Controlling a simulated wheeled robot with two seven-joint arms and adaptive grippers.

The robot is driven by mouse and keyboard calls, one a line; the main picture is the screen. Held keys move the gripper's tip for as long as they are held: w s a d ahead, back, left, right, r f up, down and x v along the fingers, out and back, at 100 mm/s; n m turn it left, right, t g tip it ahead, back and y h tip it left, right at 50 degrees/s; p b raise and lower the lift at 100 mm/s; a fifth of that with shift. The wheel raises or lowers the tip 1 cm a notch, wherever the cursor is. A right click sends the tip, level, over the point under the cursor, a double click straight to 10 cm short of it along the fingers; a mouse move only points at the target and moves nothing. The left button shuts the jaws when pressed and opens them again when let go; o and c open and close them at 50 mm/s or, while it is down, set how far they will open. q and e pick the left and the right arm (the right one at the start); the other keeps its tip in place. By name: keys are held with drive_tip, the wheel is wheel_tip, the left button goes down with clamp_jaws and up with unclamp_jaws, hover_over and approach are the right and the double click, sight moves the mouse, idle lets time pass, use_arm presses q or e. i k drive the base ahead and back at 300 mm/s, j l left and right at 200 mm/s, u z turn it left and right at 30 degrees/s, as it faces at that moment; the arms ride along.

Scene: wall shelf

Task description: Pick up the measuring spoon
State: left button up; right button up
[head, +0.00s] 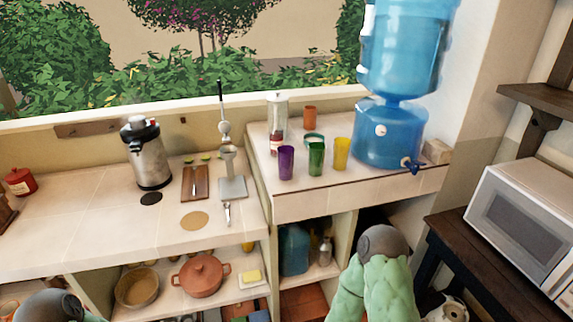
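A small metallic utensil (228,213) lies near the front edge of the tiled counter, just below a grey scale-like stand. It may be the measuring spoon, but it is too small to tell for sure. Neither of my grippers shows in the head view. Only bent parts of my arms are visible, one at the bottom left corner and one at the lower right of centre, both below the counter top and apart from the utensil.
The counter (95,235) holds a steel dispenser (150,160), a brown board (195,184) and a round tan mat (195,221). A raised counter at right holds purple (286,163), green (316,160) and yellow (342,154) cups. A pot (202,277) stands on the shelf below.

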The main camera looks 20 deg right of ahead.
sight(227, 205)
drive_tip(key=i+l, duration=0.35)
drive_tip(key=i+l+u, duration=0.1)
drive_tip(key=l+u, duration=0.25)
drive_tip(key=i+l+u, duration=0.1)
drive_tip(key=u, duration=0.25)
drive_tip(key=l+u, duration=0.4)
drive_tip(key=i+j, duration=0.05)
drive_tip(key=j, duration=0.05)
